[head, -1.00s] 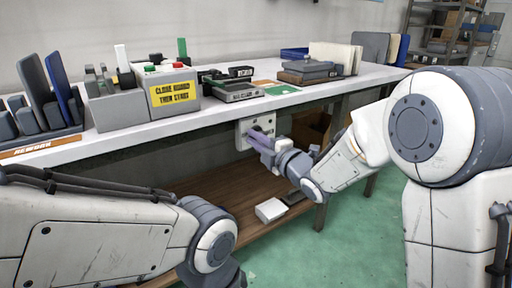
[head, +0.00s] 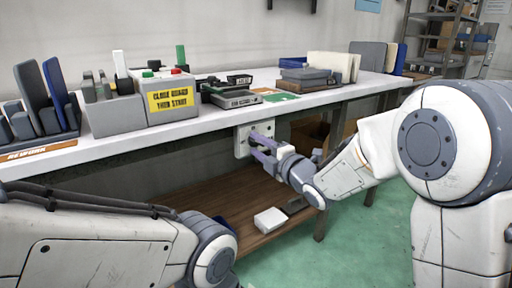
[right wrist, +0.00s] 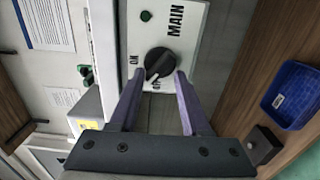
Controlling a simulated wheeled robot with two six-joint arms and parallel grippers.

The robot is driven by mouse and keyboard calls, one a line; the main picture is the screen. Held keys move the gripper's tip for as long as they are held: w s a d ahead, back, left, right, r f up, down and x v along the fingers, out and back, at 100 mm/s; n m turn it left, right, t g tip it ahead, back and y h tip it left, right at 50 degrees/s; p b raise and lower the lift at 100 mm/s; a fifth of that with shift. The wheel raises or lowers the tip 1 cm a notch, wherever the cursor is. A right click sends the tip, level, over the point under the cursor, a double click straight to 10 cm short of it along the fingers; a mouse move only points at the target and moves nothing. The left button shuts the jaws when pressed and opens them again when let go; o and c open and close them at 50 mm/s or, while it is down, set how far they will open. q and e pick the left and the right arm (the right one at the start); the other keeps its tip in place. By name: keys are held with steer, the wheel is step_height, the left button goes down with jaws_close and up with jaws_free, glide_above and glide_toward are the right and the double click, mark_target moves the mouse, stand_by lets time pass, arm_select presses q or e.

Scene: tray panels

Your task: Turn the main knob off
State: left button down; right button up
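The main knob (right wrist: 159,63) is a round black dial on a white panel (right wrist: 186,45) marked MAIN. In the right wrist view its white pointer end points down toward the lower label, which is partly hidden; ON is printed to its left. In the head view the panel (head: 242,143) hangs below the bench's front edge. My right gripper (right wrist: 159,75) is open, its two purple fingers apart on either side of the knob's lower part, with gaps; it also shows in the head view (head: 253,146). Of my left arm only links show; its gripper is out of view.
The bench (head: 200,131) overhangs the panel, carrying a grey box with a yellow sign (head: 171,100), devices and racks. A lower wooden shelf (head: 215,199) holds a white box (head: 270,219). A blue bin (right wrist: 294,94) shows in the right wrist view. Green floor lies open at right.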

steer(key=shift+a, duration=0.2)
steer(key=shift+s, duration=0.1)
steer(key=shift+s+d, duration=0.15)
steer(key=shift+s, duration=0.1)
steer(key=p+v, duration=0.2)
steer(key=v, duration=0.8)
steer(key=shift+w+d, duration=0.1)
steer(key=shift+w, duration=0.05)
